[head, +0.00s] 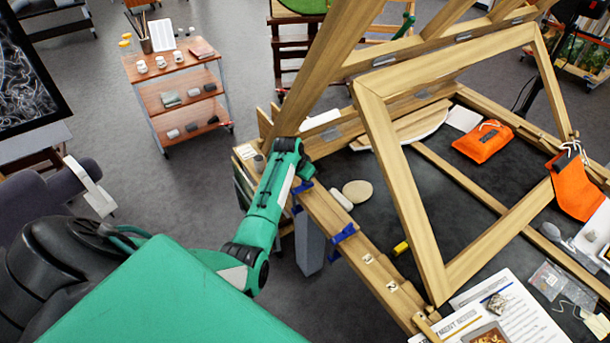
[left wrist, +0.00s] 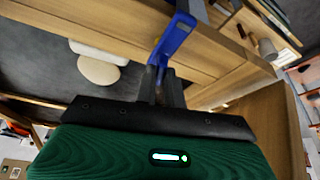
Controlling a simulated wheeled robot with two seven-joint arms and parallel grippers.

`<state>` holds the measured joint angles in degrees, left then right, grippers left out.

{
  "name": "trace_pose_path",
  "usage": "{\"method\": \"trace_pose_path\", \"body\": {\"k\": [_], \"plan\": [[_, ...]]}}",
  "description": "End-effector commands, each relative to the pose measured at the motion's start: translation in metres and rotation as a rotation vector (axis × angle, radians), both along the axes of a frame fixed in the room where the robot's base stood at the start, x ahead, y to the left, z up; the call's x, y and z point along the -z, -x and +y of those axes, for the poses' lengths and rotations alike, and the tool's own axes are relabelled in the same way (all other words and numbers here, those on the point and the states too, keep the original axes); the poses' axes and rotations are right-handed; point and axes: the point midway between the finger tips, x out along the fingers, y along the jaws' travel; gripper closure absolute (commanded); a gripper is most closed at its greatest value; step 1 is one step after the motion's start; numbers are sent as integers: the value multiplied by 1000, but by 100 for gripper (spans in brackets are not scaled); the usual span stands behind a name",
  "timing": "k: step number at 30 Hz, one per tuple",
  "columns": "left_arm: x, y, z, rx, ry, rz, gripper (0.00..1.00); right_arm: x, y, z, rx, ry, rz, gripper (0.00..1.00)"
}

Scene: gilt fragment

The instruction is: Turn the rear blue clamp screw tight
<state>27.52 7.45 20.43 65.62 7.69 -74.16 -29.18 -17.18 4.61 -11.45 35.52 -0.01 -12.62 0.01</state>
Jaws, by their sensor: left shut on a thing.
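The rear blue clamp (head: 303,187) sits on the left wooden rail (head: 322,206), partly hidden by my green left arm. In the left wrist view the blue clamp (left wrist: 178,35) hangs over the wooden edge. My left gripper (left wrist: 161,78) is shut on the clamp's lower end, its screw, between dark fingertips. The screw itself is mostly hidden by the fingers. In the head view the fingertips are hidden behind my arm. A second, front blue clamp (head: 344,233) sits further along the same rail, apart from my gripper. My right gripper is not in view.
A leaning wooden frame (head: 375,150) rises right of the rail. Pale round pads (head: 357,191) lie on the dark bench top beside the clamps, with a yellow item (head: 401,248) nearby. An orange pouch (head: 482,141) lies further back. A shelf cart (head: 176,95) stands behind left; open floor lies between.

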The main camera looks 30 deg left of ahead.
Motion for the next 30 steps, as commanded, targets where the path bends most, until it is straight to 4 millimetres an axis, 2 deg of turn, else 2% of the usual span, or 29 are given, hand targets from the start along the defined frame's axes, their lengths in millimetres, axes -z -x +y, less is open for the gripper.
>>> {"method": "trace_pose_path", "body": {"k": [10, 26, 27, 30], "plan": [[-4, -3, 3, 141, -3, -9, 100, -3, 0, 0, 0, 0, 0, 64], [-4, -3, 2, 167, -3, -10, 100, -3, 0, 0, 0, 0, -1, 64], [-4, -3, 2, 167, -3, -10, 88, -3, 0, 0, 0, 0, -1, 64], [-3, -3, 2, 167, -2, -7, 68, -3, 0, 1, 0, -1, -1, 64]]}}
